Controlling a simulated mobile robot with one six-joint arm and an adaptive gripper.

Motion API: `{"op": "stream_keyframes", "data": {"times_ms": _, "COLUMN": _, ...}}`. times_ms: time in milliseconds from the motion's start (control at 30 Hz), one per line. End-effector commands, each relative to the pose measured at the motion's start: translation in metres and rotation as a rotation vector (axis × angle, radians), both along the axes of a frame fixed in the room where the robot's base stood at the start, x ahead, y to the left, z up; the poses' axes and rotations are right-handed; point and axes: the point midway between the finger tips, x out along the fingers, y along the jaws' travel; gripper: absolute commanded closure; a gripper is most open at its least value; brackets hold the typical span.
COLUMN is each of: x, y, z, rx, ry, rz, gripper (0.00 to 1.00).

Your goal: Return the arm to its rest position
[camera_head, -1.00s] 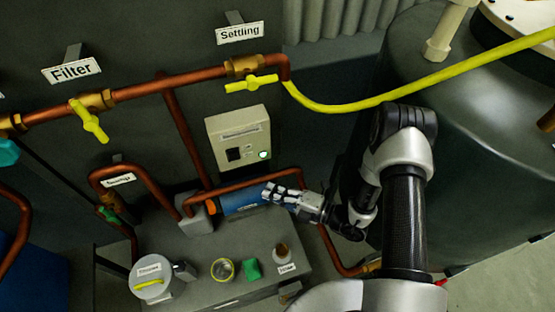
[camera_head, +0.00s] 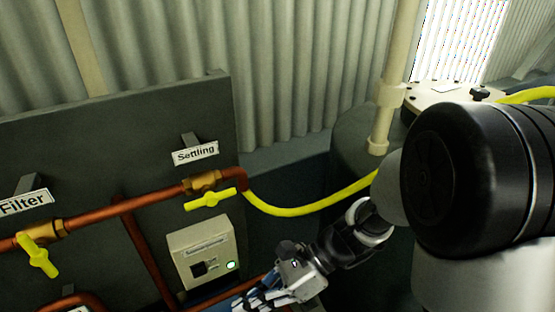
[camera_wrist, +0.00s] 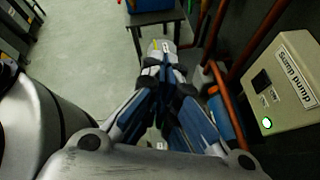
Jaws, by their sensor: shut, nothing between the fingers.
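My gripper (camera_head: 258,300) is at the bottom middle of the head view, pointing down and left, just right of the lower part of the sump pump control box (camera_head: 203,252). In the wrist view my gripper (camera_wrist: 164,66) has its fingers drawn together with nothing held between them. My arm fills the right side of the head view, its large black joint close to the camera. The fingertips are partly cut off by the lower edge of the head view.
A copper pipe (camera_head: 92,222) with yellow valve handles runs along the dark panel (camera_head: 75,150). A yellow hose (camera_head: 295,209) curves right, toward the big dark tank (camera_head: 352,137). The control box (camera_wrist: 292,85) is close on the right in the wrist view. Open floor (camera_wrist: 88,45) shows at left.

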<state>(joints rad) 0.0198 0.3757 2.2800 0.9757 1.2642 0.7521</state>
Motion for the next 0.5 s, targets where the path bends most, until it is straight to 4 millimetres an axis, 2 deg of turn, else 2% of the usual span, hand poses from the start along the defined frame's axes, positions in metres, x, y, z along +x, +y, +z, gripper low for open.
{"op": "stream_keyframes", "data": {"times_ms": 33, "x": -0.008, "y": -0.009, "z": 0.011, "rx": -0.033, "ry": -0.113, "rz": 0.071, "gripper": 1.0}}
{"op": "stream_keyframes", "data": {"times_ms": 200, "x": -0.034, "y": -0.048, "z": 0.032, "rx": -0.16, "ry": -0.471, "rz": 0.337, "gripper": 1.0}}
{"op": "stream_keyframes", "data": {"times_ms": 500, "x": -0.056, "y": -0.128, "z": 0.065, "rx": -0.465, "ry": -1.027, "rz": 0.833, "gripper": 1.0}}
